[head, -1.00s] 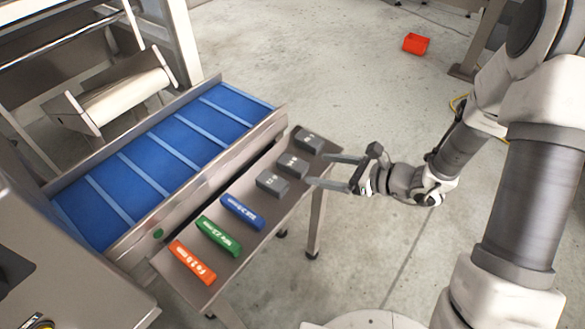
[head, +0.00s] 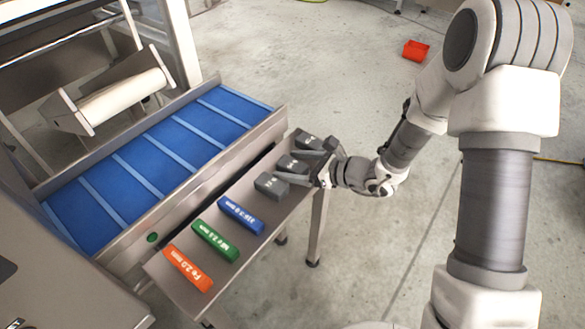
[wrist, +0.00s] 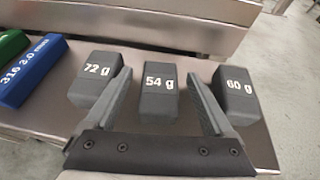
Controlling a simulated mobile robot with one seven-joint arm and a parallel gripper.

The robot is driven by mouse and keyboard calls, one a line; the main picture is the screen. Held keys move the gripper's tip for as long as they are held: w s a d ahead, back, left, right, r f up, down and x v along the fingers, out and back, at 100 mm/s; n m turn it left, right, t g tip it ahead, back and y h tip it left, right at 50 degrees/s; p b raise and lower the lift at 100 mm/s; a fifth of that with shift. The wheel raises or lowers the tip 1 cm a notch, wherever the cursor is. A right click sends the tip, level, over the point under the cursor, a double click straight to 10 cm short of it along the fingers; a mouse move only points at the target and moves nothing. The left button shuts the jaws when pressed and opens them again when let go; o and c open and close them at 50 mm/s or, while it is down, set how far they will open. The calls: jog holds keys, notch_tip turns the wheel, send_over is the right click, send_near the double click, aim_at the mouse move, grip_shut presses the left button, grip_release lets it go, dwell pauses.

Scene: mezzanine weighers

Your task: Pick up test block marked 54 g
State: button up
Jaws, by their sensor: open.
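The dark grey test block marked 54 g (wrist: 160,98) stands on the steel shelf, between the block marked 72 g (wrist: 92,72) on its left and the block marked 60 g (wrist: 237,92) on its right in the wrist view. My gripper (wrist: 160,88) is open, with one finger on each side of the 54 g block. Whether the fingers touch it cannot be told. In the head view my gripper (head: 302,168) reaches over the shelf from the right, and the 54 g block (head: 291,164) is partly hidden by it.
Blue (head: 241,215), green (head: 215,241) and orange (head: 188,268) test sticks lie on the same shelf (head: 255,242). A blue conveyor belt (head: 150,165) with a raised steel edge runs alongside. A red object (head: 415,50) lies on the open floor at the back.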

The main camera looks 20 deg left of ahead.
jog(key=c, duration=1.4)
jog(key=shift+r, duration=0.15)
